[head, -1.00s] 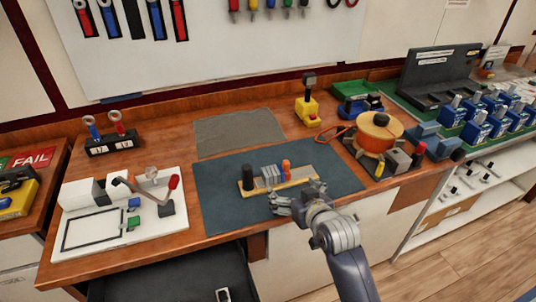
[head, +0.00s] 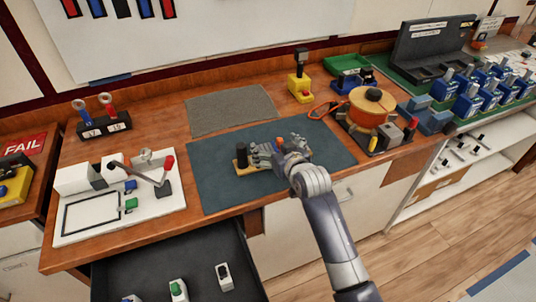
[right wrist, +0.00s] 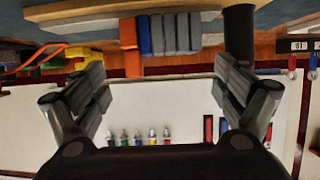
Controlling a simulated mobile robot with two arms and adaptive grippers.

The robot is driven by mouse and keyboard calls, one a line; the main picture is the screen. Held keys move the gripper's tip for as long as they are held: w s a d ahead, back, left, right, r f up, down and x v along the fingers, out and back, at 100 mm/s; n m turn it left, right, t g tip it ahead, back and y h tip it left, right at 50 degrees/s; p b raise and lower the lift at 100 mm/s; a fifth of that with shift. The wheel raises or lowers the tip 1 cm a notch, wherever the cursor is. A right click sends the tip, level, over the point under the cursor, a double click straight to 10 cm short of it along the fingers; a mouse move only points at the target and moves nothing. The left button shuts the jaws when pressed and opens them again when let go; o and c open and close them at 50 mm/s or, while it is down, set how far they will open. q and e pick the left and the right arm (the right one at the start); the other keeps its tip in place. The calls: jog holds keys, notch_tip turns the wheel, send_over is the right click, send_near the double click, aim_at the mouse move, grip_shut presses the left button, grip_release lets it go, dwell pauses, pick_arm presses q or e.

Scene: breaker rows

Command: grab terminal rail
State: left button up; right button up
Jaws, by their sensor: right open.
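The terminal rail (head: 241,164) lies on the dark mat (head: 222,190). It has a yellowish base, a black upright post (head: 241,149) at its left end, and grey and orange blocks. My right gripper (head: 279,147) is over the rail and hides most of it in the head view. In the right wrist view the open right gripper (right wrist: 165,80) faces the rail base (right wrist: 100,24), with the orange block (right wrist: 128,33) and grey blocks (right wrist: 175,34) between its finger directions. The black post (right wrist: 239,30) is near the right-hand finger. Contact cannot be told. My left gripper is not in view.
An orange spool (head: 371,108) stands right of the mat, a yellow-based tool (head: 299,88) behind it. A white fixture with a red-knobbed lever (head: 122,200) is at left. An open dark drawer (head: 200,262) juts out below. A grey mat (head: 231,109) behind is bare.

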aim_at(270, 147)
jog(key=shift+x, duration=1.75)
jog(key=shift+s+a+f, duration=0.1)
jog(key=c, duration=1.6)
jog(key=shift+o, duration=0.2)
